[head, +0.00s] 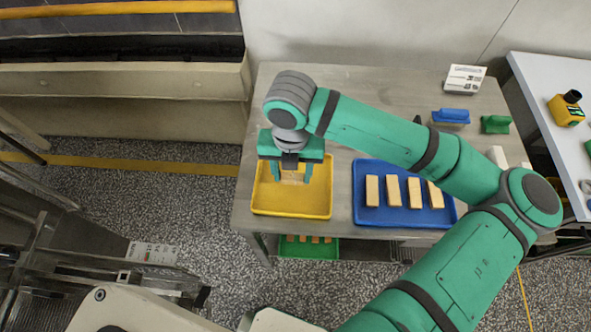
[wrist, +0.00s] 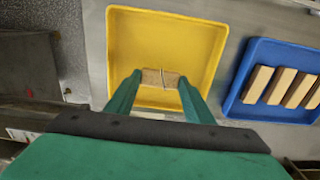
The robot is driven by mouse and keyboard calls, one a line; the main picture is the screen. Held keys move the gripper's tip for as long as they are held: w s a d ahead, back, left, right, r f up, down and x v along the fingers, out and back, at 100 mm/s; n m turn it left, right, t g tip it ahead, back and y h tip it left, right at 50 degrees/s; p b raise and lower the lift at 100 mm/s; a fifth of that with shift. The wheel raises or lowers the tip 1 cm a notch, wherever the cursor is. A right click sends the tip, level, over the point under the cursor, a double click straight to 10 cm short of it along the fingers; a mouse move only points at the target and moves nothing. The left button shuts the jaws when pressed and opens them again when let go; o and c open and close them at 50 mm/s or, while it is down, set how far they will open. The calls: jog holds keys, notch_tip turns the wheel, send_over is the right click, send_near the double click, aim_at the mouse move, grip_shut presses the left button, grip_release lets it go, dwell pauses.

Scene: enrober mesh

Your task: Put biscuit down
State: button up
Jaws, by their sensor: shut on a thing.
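My gripper (head: 291,172) is over the yellow tray (head: 291,209), near its back part in the head view. It is shut on a tan biscuit (head: 291,178), which sits between the two green fingers. In the wrist view the biscuit (wrist: 160,78) shows between the fingertips, with a dark line across its face. The yellow tray (wrist: 165,35) fills the space behind it and holds no other biscuit that I can see. Whether the biscuit touches the tray floor I cannot tell.
A blue tray (head: 360,217) with several biscuits stands to the right on the same table (head: 340,83). Brushes, one blue (head: 451,116) and one green (head: 495,124), lie at the back right. A green tray (head: 327,252) with biscuits is below the table's front edge.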

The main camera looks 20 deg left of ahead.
aim_at(294, 174)
jog(key=shift+w+f, duration=0.25)
jog(key=shift+f, duration=0.15)
jog(key=shift+w+f, duration=0.15)
jog(key=shift+f, duration=0.45)
jog(key=shift+w+f, duration=0.15)
jog(key=shift+f, duration=0.85)
jog(key=shift+s, duration=0.1)
jog(key=shift+f, duration=0.15)
jog(key=o, duration=0.8)
notch_tip(294, 174, up, 12)
jog(key=shift+r, duration=0.15)
